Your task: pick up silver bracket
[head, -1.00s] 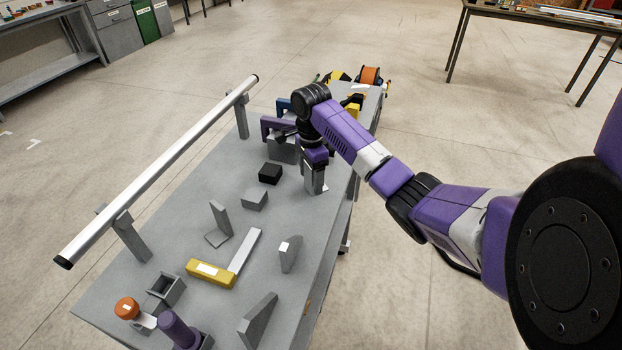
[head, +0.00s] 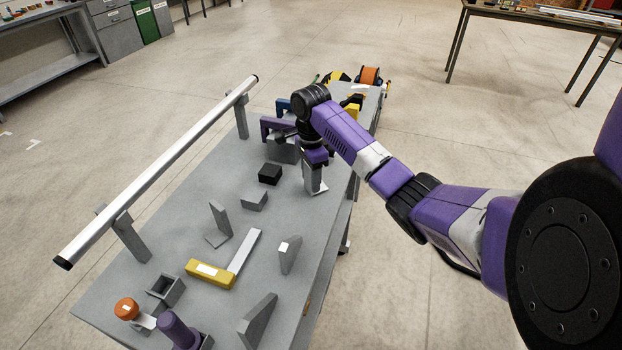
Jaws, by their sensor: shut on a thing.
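My gripper (head: 313,164) points straight down over the right side of the grey workbench (head: 180,235). It is shut on a silver bracket (head: 315,186), whose upright part goes up between the fingers. The bracket's lighter foot shows at the bench top near the right edge. I cannot tell whether the foot touches the bench. The fingertips are partly hidden by the wrist and the bracket.
A silver tube (head: 165,165) on posts runs along the left bench edge. A grey L-shaped piece (head: 218,225), a black block (head: 270,173), a yellow-handled square (head: 210,274) and grey angled pieces (head: 258,320) stand nearby. Purple clamps (head: 278,128) are close behind my gripper.

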